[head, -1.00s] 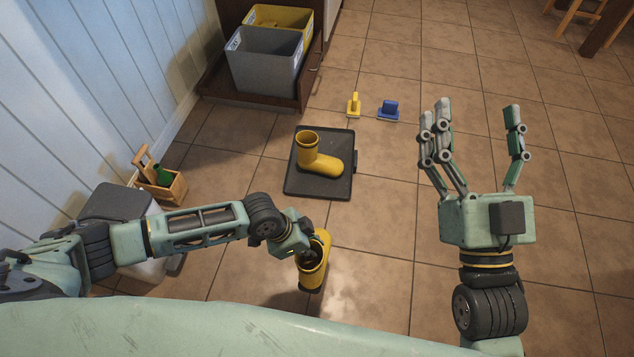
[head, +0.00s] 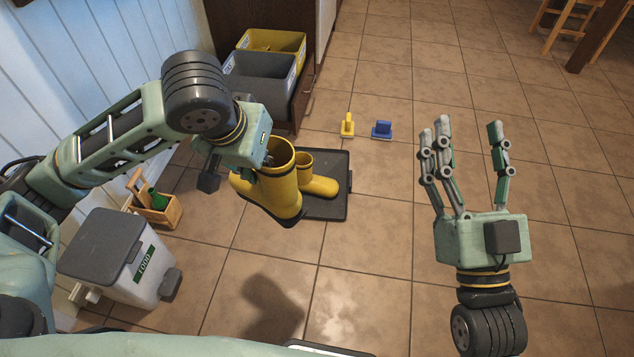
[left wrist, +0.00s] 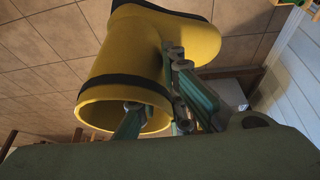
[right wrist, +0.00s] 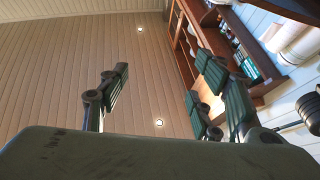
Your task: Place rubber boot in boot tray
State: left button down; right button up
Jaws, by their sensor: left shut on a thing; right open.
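A yellow rubber boot (head: 285,192) hangs from my left gripper (head: 258,168), lifted above the floor in front of the boot tray. In the left wrist view my left gripper (left wrist: 155,115) is shut on the shaft of this boot (left wrist: 130,60), with fingers inside and outside its dark-banded opening. A second yellow boot (head: 318,186) stands on the black boot tray (head: 335,207), partly hidden by the held boot. The tray's left part is hidden. My right gripper (head: 470,160) is open and empty, right of the tray; it also shows open in the right wrist view (right wrist: 155,95).
A lidded food bin (head: 125,255) and a wooden caddy (head: 165,212) are at left. Yellow (head: 347,127) and blue (head: 381,130) brushes lie behind the tray. Floor right of the tray is clear.

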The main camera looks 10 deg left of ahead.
aim_at(318, 169)
jog(key=i+j+z, duration=0.55)
jog(key=i+j, duration=0.3)
jog(key=i+j+z, duration=0.3)
jog(key=j, duration=0.35)
